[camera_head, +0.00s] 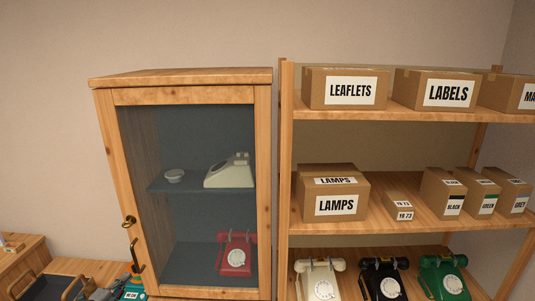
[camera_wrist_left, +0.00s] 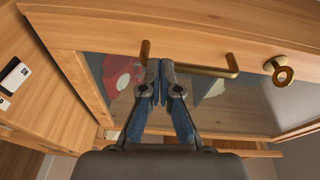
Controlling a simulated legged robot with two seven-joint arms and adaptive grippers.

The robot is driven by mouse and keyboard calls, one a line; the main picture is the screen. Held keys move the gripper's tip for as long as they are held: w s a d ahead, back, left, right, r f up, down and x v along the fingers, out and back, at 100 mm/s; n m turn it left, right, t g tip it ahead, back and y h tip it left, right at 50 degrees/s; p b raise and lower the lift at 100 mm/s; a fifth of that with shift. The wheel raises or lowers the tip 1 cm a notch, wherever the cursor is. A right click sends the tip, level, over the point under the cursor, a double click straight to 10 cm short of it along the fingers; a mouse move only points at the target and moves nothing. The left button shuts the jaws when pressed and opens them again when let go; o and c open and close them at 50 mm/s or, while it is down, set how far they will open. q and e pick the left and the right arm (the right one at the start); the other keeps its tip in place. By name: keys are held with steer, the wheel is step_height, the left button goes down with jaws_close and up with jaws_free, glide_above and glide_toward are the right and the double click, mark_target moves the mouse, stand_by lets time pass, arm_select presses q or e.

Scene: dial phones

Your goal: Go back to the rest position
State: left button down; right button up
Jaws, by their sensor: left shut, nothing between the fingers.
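My left gripper (camera_head: 103,292) is at the bottom left of the head view, left of the glass-doored wooden cabinet (camera_head: 180,96). In the left wrist view its blue-grey fingers (camera_wrist_left: 160,92) are together and empty, close to the brass bar handle (camera_wrist_left: 190,66) of the cabinet door; whether they touch it I cannot tell. The door looks closed. Behind the glass are a cream phone (camera_head: 229,173) with a small white dish (camera_head: 174,176) on the upper shelf and a red phone (camera_head: 236,256) below. My right gripper is not in view.
An open wooden shelf (camera_head: 287,150) stands right of the cabinet, with labelled cardboard boxes (camera_head: 335,195) and white, black and green phones (camera_head: 443,278) at the bottom. A brass keyhole knob (camera_head: 129,222) sits above the door handle. A wooden surface (camera_head: 22,250) lies at the far left.

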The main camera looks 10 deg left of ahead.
arm_select(q)
steer(key=s+d+f+n+g+y, duration=0.1)
steer(key=s+d+f+n, duration=0.15)
steer(key=d+f, duration=0.55)
steer(key=s+d+f+n+g+y, duration=0.1)
steer(key=s+d+f+n, duration=0.1)
steer(key=d+f+n, duration=0.4)
steer(key=s+d+f+n+g+y, duration=0.1)
steer(key=s+d+f+n+g, duration=0.15)
steer(key=s+d+f, duration=0.6)
steer(key=s+d+n+g, duration=0.3)
steer(key=s+d+g, duration=0.3)
steer(key=s, duration=0.8)
steer(key=s+d+n+g, duration=0.35)
steer(key=s+d, duration=0.35)
steer(key=s, duration=0.7)
step_height(320, 180, down, 20)
steer(key=g, duration=0.1)
steer(key=s+f, duration=0.6)
steer(key=f, duration=0.3)
steer(key=s+a+f+m+g, duration=0.1)
steer(key=s+f, duration=0.6)
steer(key=f, duration=0.3)
steer(key=shift+s+a+f+h, duration=0.15)
steer(key=shift+a+f+h, duration=0.1)
steer(key=shift+h, duration=0.15)
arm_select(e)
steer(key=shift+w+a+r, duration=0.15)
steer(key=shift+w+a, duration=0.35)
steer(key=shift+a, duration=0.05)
